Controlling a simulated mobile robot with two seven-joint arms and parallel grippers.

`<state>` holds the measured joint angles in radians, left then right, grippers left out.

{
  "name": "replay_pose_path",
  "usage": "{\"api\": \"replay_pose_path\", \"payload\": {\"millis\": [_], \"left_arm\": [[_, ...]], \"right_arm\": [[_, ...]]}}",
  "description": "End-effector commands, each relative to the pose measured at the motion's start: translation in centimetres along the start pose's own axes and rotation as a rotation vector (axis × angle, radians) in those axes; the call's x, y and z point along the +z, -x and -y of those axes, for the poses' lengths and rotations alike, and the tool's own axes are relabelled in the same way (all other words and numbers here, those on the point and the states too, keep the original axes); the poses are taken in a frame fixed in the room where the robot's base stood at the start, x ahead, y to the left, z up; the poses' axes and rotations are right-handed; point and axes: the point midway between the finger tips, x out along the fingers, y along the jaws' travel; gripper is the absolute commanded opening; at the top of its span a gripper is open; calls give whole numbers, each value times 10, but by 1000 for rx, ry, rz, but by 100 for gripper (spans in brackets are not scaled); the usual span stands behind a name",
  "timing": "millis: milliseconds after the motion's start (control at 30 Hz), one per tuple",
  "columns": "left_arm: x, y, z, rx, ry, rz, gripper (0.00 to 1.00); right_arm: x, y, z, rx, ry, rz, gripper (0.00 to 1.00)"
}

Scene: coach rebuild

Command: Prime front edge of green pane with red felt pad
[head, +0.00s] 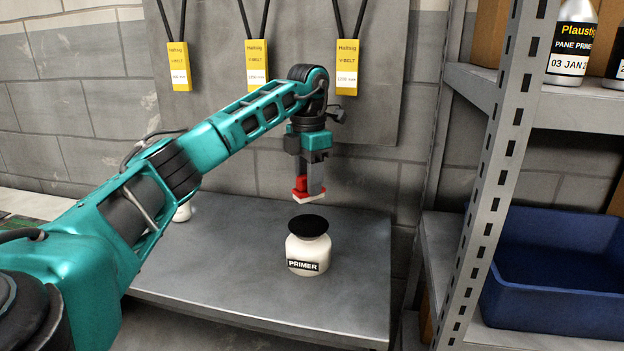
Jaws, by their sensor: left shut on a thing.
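My left gripper (313,176) is shut on the red felt pad (301,189), a small red block with a pale underside. It points down and holds the pad above the white primer jar (308,258), with a small gap seen between them. The jar stands upright on the grey bench, has a "PRIMER" label and shows a wide black disc at its top; I cannot tell whether that is a lid or the mouth. A sliver of green (12,218) shows at the left edge; I cannot tell whether it is the green pane. My right gripper is out of view.
The grey bench (240,235) is clear around the jar. A small white object (182,213) is partly hidden behind my left arm. V-belts with yellow tags (256,65) hang behind. At right, a metal shelf (492,165) holds a blue bin (560,300) and bottles (571,45).

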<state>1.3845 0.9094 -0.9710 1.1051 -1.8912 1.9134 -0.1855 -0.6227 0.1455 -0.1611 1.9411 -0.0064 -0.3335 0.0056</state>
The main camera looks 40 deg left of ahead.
Motion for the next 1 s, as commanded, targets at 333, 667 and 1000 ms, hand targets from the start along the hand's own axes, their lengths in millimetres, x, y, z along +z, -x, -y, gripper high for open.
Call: {"api": "replay_pose_path", "payload": {"millis": [333,667,1000], "left_arm": [[-1,-35,0,0,-1,-3,13],[0,-56,0,0,-1,-2,13],[0,-58,0,0,-1,-1,13]], "right_arm": [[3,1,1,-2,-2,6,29],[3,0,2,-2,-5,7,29],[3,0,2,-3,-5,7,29]]}}
